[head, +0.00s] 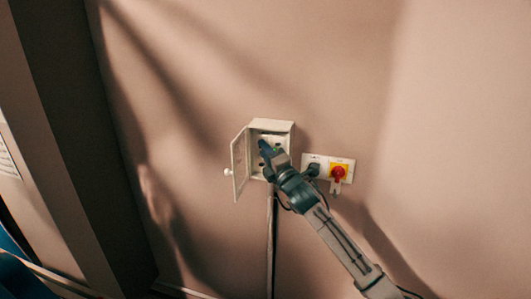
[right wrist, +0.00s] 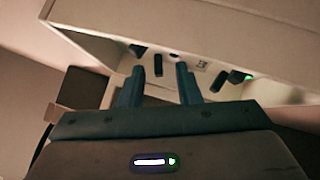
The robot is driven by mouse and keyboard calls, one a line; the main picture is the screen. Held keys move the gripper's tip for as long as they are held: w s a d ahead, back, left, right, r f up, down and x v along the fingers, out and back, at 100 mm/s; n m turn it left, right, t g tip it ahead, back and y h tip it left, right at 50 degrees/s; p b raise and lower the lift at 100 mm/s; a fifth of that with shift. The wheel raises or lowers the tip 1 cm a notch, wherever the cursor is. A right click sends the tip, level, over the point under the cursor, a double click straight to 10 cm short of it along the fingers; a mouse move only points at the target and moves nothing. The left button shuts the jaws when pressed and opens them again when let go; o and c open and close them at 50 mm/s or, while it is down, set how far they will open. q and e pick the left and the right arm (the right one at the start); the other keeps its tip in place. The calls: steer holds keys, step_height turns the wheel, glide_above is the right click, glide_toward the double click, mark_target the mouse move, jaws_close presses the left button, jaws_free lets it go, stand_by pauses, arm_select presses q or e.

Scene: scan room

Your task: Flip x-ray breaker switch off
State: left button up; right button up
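A pale breaker box (head: 285,126) is mounted on the wall in the head view, its door (head: 240,165) swung open to the left. My right gripper (head: 266,147) reaches into the box opening and hides part of the inside. In the right wrist view the right gripper's fingers (right wrist: 160,70) are apart, with a dark switch (right wrist: 158,65) showing between the tips, a gap on each side. Other dark switches (right wrist: 137,51) (right wrist: 219,81) sit to either side, and a green light (right wrist: 248,76) glows at the right. Switch labels are unreadable. My left gripper is not in view.
A wall plate (head: 316,160) with a black plug and a red rotary switch on yellow (head: 338,172) is just right of the box, close to my right arm. A conduit (head: 270,240) runs down below the box. The wall around is bare.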

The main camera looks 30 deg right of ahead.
steer(key=b+v, duration=0.6)
steer(key=v, duration=0.4)
steer(key=shift+s, duration=0.4)
steer(key=shift+f, duration=0.2)
